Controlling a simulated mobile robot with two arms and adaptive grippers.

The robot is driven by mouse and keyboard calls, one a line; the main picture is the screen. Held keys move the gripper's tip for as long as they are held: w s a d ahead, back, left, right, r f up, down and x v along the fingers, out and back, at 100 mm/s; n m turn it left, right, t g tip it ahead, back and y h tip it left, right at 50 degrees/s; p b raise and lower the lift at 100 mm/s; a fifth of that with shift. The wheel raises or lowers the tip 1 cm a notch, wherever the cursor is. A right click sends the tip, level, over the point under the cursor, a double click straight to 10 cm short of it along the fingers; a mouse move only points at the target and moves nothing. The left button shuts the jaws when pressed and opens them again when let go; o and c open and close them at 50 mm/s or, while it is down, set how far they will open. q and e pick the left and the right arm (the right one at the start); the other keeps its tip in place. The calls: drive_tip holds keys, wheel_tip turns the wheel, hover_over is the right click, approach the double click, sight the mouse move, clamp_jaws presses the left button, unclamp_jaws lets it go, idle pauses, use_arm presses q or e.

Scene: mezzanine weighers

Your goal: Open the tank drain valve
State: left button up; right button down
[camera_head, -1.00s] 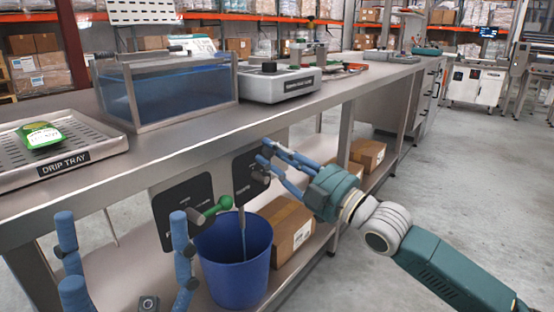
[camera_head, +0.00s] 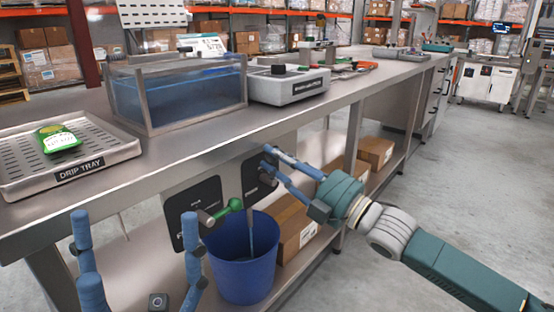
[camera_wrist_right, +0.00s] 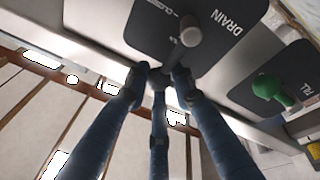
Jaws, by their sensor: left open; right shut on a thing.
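The drain valve is a grey lever (camera_wrist_right: 188,34) on a dark plate (camera_wrist_right: 150,25) marked DRAIN in the right wrist view. In the head view, its plate (camera_head: 252,178) is under the bench. My right gripper (camera_head: 267,163) is shut on the grey lever's end; the fingers (camera_wrist_right: 160,84) close around it and partly hide it. The water tank (camera_head: 190,95), clear with blue water, stands on the bench above. My left gripper (camera_head: 136,222) is open and empty at lower left, apart from the valves.
A green-handled valve (camera_head: 232,206) on a second plate (camera_head: 188,205) sits just left of the drain plate. A blue bucket (camera_head: 240,275) stands below, with a thin pipe or stream entering it. A drip tray (camera_head: 105,170) lies on the bench.

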drive_tip(key=c, duration=1.5)
unclamp_jaws()
drive_tip(key=shift+w+d+f, duration=0.1)
drive_tip(key=shift+w+d, duration=0.05)
drive_tip(key=shift+d, duration=0.1)
drive_tip(key=shift+o, duration=0.2)
drive_tip(key=shift+a, duration=0.1)
drive_tip(key=v, duration=1.2)
